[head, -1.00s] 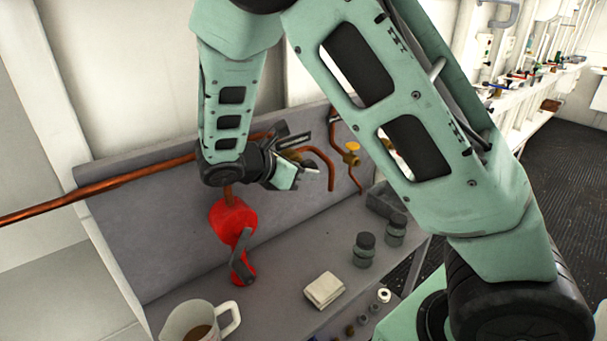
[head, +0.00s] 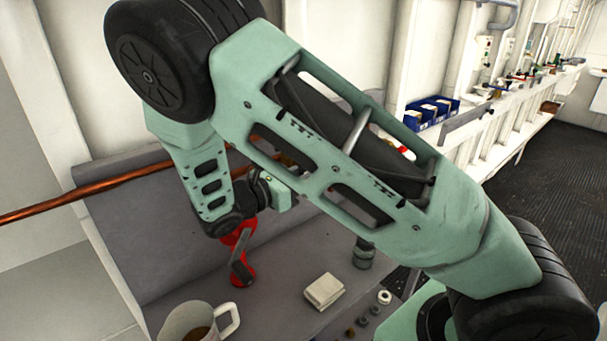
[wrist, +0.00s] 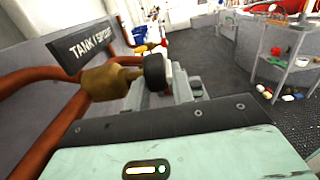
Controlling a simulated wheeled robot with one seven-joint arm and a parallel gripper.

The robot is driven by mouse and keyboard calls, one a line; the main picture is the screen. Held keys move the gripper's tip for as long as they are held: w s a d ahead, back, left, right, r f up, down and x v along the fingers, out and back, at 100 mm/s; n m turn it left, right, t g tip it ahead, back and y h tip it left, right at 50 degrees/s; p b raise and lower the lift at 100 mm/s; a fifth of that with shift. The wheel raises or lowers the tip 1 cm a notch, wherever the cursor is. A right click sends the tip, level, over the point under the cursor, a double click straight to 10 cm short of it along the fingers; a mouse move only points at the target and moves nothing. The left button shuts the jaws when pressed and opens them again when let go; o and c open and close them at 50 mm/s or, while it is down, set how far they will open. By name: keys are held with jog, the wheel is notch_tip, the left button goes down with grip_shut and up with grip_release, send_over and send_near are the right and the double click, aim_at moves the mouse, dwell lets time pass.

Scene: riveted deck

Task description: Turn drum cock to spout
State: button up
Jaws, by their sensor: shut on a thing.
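The brass drum cock (wrist: 108,82) sits between copper pipes in the wrist view, with a short dark handle end (wrist: 155,72) on its right. My gripper (wrist: 178,88) is shut on that dark handle; its grey jaws are around it. A dark plate (wrist: 88,46) above reads "TANK" and, it seems, "SPOUT". In the head view my gripper's pale green body (head: 281,194) is by the backboard, while its fingertips and the cock are hidden behind my arm. I cannot tell exactly which way the handle points.
A red fitting with a grey lever (head: 240,261) stands just below my wrist. A mug (head: 193,322), a cream block (head: 323,290), a dark jar (head: 363,254) and small parts are on the bench. Blue bins (head: 431,113) stand at the back. A shelf (wrist: 285,65) is far right.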

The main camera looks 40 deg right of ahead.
jog(key=o, duration=1)
jog(key=shift+s+a+f+b, duration=0.15)
jog(key=shift+a+b, duration=1.1)
jog(key=shift+a, duration=3.15)
jog(key=shift+s+a+b, duration=0.15)
jog(key=shift+a+b, duration=1.05)
jog(key=shift+a, duration=3.15)
jog(key=s+d+f+m+g+y, duration=0.1)
jog(key=s+f+m+g+y, duration=0.2)
jog(key=s+y, duration=0.65)
jog(key=s+a+m+y, duration=0.2)
jog(key=s+y, duration=0.1)
jog(key=s, duration=0.1)
jog(key=s+a+m+t+y, duration=0.1)
jog(key=s+a+m+y, duration=0.1)
jog(key=s, duration=0.3)
jog(key=s+a+m+t+y, duration=0.1)
jog(key=s+a+m+y, duration=0.1)
jog(key=s+m+y, duration=0.1)
jog(key=shift+s+a+f+m+y, duration=0.15)
jog(key=shift+s+m+y, duration=0.15)
jog(key=shift+s+y, duration=0.55)
